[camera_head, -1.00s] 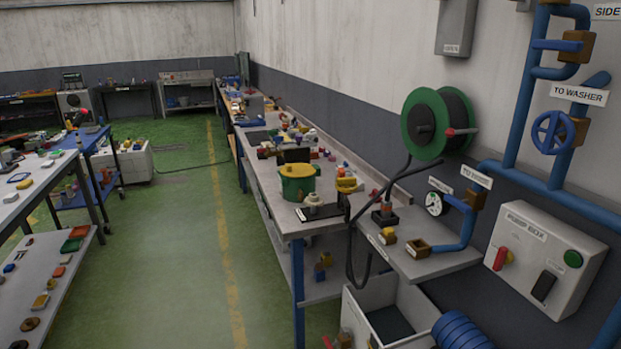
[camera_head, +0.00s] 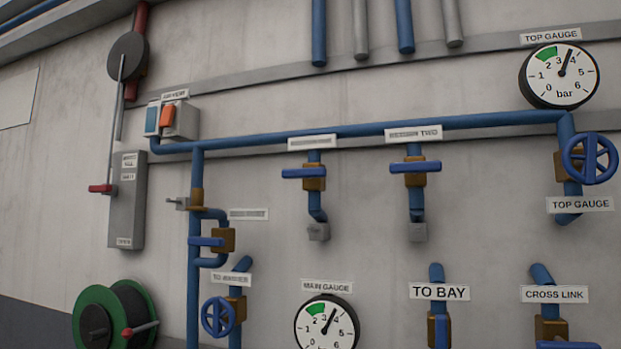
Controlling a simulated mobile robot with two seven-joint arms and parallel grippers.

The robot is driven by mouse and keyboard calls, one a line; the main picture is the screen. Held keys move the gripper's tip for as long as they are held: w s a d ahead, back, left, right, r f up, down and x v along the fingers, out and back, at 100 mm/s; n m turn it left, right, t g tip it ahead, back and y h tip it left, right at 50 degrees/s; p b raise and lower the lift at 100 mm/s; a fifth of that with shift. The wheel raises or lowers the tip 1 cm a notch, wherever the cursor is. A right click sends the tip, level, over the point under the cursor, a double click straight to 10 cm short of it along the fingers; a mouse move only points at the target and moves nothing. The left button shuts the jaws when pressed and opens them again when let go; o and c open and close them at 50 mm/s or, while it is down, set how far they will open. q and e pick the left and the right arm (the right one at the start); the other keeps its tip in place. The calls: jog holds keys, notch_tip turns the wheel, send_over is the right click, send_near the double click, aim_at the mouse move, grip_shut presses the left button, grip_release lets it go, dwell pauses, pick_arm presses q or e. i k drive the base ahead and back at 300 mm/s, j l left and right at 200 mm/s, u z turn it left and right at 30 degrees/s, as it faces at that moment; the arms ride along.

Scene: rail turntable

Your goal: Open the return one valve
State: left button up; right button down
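Two lever valves hang below the blue horizontal pipe. The left one has a blue lever (camera_head: 304,173) under a label (camera_head: 312,142) too blurred to read. The right one has a blue lever (camera_head: 415,166) under a label (camera_head: 414,134) I cannot read surely. Both levers lie level, across their vertical pipes. Which of them is return one, I cannot tell from the lettering. Neither of my grippers is in view.
The blue pipe (camera_head: 370,130) runs along the wall to a top gauge (camera_head: 558,76) with a blue handwheel (camera_head: 590,158) below. A main gauge (camera_head: 327,323), a green hose reel (camera_head: 117,316) and a grey box (camera_head: 127,200) are also on the wall.

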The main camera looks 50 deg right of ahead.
aim_at(316, 172)
jog(key=z, duration=1.55)
